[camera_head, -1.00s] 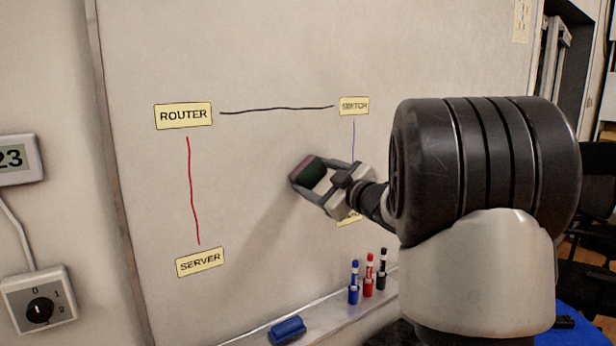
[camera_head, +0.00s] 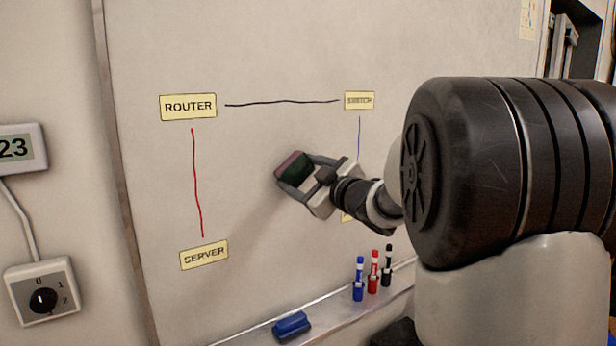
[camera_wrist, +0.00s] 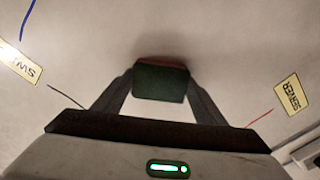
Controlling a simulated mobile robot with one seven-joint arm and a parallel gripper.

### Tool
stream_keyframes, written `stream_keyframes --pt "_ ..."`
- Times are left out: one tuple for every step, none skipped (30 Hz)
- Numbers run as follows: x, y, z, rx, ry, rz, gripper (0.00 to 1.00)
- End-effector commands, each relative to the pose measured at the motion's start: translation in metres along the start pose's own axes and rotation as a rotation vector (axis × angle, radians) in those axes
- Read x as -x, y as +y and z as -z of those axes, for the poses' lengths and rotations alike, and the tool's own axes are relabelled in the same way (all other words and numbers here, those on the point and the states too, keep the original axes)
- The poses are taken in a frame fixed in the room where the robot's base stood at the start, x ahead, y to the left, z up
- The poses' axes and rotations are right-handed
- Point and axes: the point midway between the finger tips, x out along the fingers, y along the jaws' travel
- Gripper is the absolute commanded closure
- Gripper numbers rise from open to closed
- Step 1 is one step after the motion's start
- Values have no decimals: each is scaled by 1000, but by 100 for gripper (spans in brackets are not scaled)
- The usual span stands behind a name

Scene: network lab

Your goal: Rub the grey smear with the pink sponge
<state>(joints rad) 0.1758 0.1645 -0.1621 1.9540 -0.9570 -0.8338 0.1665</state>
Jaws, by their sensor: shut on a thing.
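My gripper (camera_head: 294,173) is shut on the sponge (camera_head: 291,166), which has a dark green side and a thin pink side facing the whiteboard. In the wrist view the sponge (camera_wrist: 161,82) sits between the two fingertips, its green side toward the camera and a reddish strip at its far edge. The sponge is close to the whiteboard (camera_head: 270,60); I cannot tell whether it touches. I cannot make out the grey smear in either view; the sponge or arm may hide it.
The board carries ROUTER (camera_head: 188,107), SERVER (camera_head: 204,254) and SWITCH (camera_head: 359,101) labels, joined by drawn lines. Another label is mostly hidden behind my gripper. The ledge below holds a blue eraser (camera_head: 292,326) and upright markers (camera_head: 373,272). A dial box (camera_head: 42,291) is on the left wall.

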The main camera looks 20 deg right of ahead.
Motion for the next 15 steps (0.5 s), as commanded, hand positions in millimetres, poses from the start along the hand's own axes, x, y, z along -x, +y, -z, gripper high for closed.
stream_keyframes --pt "0 -7 3 0 5 5 59" --pt "0 -9 5 1 5 5 59" --pt "0 -12 7 1 5 4 59" --pt "1 -14 8 2 4 3 59" --pt "1 -16 9 2 3 3 59" --pt "1 -18 11 2 3 3 59" --pt "1 -20 13 1 3 3 59" --pt "1 -20 14 1 3 2 59" --pt "1 -21 15 1 3 2 59" --pt "1 -22 15 1 2 2 59" --pt "1 -22 15 1 2 1 59" --pt "1 -22 16 1 1 1 59" --pt "1 -24 16 1 1 1 59" --pt "1 -25 17 1 1 2 59" --pt "1 -27 18 1 2 2 59"
